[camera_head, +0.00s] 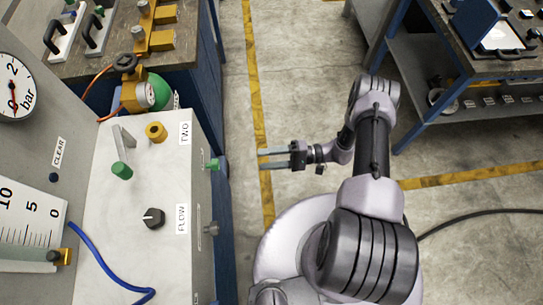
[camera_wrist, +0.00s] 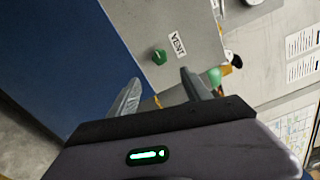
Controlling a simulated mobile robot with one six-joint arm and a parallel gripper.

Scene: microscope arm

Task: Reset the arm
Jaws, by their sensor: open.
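My arm (camera_head: 372,150) stands up from my round base and bends toward the left. My gripper (camera_head: 262,158) is open and empty, its two fingers pointing left above the floor's yellow line. It is apart from the grey panel box, with a gap to the green knob (camera_head: 217,164) on the box's right side. In the wrist view, my open gripper (camera_wrist: 160,77) has nothing between its fingers. Beyond it are a green knob (camera_wrist: 160,56) and a VENT label (camera_wrist: 177,44) on a grey panel.
The grey panel box (camera_head: 108,225) fills the left, with knobs, a blue hose (camera_head: 100,262) and a pressure gauge (camera_head: 15,88). A workbench (camera_head: 195,45) is behind it. Another bench (camera_head: 440,60) stands back right. Floor (camera_head: 305,85) between them is clear; a black cable (camera_head: 470,218) lies right.

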